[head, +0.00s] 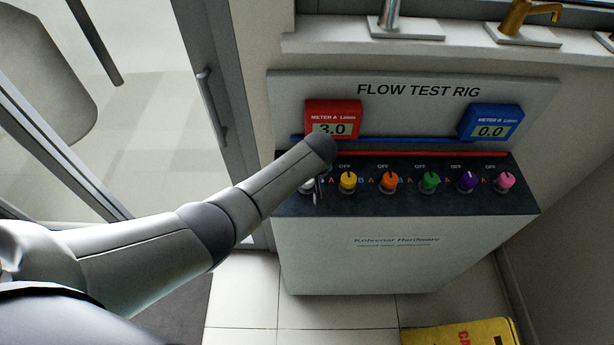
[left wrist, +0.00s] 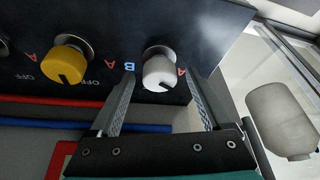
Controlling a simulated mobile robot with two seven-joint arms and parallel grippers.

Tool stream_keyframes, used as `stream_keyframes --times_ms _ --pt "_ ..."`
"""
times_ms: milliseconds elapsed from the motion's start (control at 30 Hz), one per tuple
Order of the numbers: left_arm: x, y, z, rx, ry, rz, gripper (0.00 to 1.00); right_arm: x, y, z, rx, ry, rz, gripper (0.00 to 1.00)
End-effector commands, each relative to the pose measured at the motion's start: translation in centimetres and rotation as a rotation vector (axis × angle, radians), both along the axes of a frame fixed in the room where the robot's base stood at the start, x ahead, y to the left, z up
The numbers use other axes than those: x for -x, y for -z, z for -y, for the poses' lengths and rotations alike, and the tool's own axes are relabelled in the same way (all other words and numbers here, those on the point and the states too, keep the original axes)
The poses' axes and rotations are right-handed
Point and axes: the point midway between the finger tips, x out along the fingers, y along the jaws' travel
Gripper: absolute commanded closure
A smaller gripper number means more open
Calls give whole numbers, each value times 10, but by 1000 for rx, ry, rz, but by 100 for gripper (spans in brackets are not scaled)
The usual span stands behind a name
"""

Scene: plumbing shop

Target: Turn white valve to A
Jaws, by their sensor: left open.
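The white valve (left wrist: 159,70) is a round knob on the dark top panel of the flow test rig. In the left wrist view it sits between the two fingers of my left gripper (left wrist: 160,78), which is open around it. A dark mark on the knob is at its lower edge in that view. A blue B is on the knob's left and a red A on its right. In the head view my left gripper (head: 318,190) is at the panel's left end, and my arm and gripper hide most of the white valve. My right gripper is not in view.
A yellow knob (head: 348,182) stands beside the white valve, then orange (head: 389,182), green (head: 430,181), purple (head: 467,181) and pink (head: 505,181) knobs. The red meter A (head: 333,118) reads 3.0. The blue meter B (head: 490,123) reads 0.0. A door with a handle (head: 211,108) is at left.

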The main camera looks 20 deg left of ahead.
Motion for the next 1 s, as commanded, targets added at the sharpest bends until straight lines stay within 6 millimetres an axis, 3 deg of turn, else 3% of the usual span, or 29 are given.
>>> stream_keyframes --times_ms 167,367,1000 --pt "0 -4 1 1 2 2 18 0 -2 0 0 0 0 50" --pt "7 -22 5 1 2 2 18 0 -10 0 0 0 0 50" --pt "39 -113 25 2 0 3 18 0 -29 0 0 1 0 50"
